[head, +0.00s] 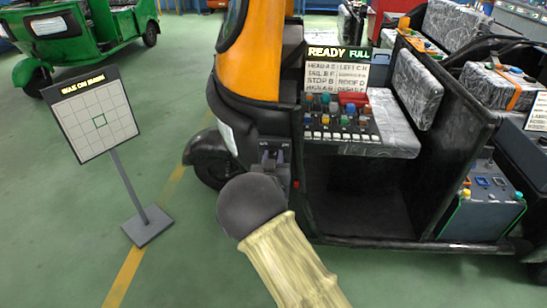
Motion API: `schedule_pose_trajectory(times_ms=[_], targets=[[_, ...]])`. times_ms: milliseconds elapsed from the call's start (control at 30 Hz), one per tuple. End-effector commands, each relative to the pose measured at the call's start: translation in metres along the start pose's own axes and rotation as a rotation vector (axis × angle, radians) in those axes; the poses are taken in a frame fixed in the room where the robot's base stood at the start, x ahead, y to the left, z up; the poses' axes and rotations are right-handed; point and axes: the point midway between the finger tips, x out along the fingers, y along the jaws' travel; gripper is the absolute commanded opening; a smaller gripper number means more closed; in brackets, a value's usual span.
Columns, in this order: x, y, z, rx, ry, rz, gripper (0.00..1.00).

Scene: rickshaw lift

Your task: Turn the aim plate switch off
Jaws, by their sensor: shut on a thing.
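My gripper (276,153) is small and dark in this view, beyond my round dark wrist, in front of the rickshaw's dark front panel. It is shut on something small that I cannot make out. A control console (345,131) with several coloured knobs and a row of switches sits just right of my gripper. I cannot tell which control is the aim plate switch.
An orange and black rickshaw (262,50) fills the middle, with a lit sign (338,52) reading "READY FULL" above the console. A box with coloured buttons (482,205) stands at the right. A green rickshaw (85,40) is at the back left.

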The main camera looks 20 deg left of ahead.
Motion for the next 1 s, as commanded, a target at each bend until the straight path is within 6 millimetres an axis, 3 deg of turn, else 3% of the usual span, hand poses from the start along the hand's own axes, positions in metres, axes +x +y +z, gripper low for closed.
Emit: schedule_pose_trajectory(times_ms=[1000], targets=[[-0.0005, -0.0033, 0.0001, -0.96, 0.001, -0.003, 0.07]])
